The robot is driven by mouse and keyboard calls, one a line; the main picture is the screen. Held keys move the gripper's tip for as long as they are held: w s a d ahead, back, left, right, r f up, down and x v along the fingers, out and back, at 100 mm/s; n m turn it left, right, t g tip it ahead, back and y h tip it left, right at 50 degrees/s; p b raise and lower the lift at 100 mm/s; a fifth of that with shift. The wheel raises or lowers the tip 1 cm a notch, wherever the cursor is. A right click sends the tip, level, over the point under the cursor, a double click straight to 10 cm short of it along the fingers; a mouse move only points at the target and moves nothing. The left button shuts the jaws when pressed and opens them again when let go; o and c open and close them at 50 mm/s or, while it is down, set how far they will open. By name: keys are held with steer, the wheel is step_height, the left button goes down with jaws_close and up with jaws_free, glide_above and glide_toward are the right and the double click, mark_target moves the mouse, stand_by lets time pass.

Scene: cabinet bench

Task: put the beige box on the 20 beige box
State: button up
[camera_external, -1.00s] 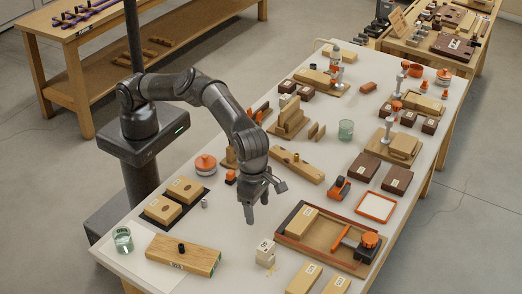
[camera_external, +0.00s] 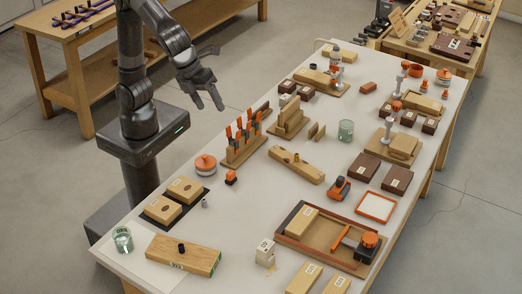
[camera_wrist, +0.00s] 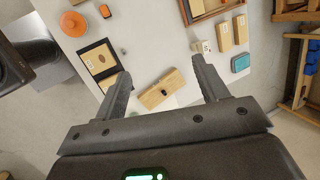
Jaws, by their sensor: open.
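A small pale beige box (camera_external: 265,245) with a dark marking stands near the front middle of the white table. It appears to rest on another pale beige box (camera_external: 265,259) of like size, forming a short upright stack; the markings are too small to read surely. The pale boxes also show in the wrist view (camera_wrist: 201,46), near the right finger in the picture. My gripper (camera_external: 209,104) is open and empty, raised well away from the stack, up and to the left. In the wrist view its two fingers (camera_wrist: 160,72) are spread with nothing between them.
A wooden block (camera_external: 185,253) with a black knob lies left of the stack. A wooden tray (camera_external: 287,239) stands to its right, with labelled wooden blocks (camera_external: 304,279) in front. A rack of orange-handled tools (camera_external: 243,147) stands below and right of my gripper.

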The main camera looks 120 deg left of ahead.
steer(key=s+a+f+n, duration=0.3)
steer(key=s+a+n, duration=0.2)
steer(key=s, duration=0.3)
steer(key=s+a+f+n+t+h, duration=0.1)
steer(key=s+a+f+n, duration=0.1)
steer(key=s+a+n, duration=0.3)
steer(key=s+a+f+n+h, duration=0.1)
steer(key=s+a+f+n, duration=0.2)
steer(key=s, duration=0.9)
steer(key=a+n, duration=0.3)
steer(key=n, duration=0.2)
steer(key=shift+f+n+t, duration=0.3)
steer(key=shift+n+t, duration=0.1)
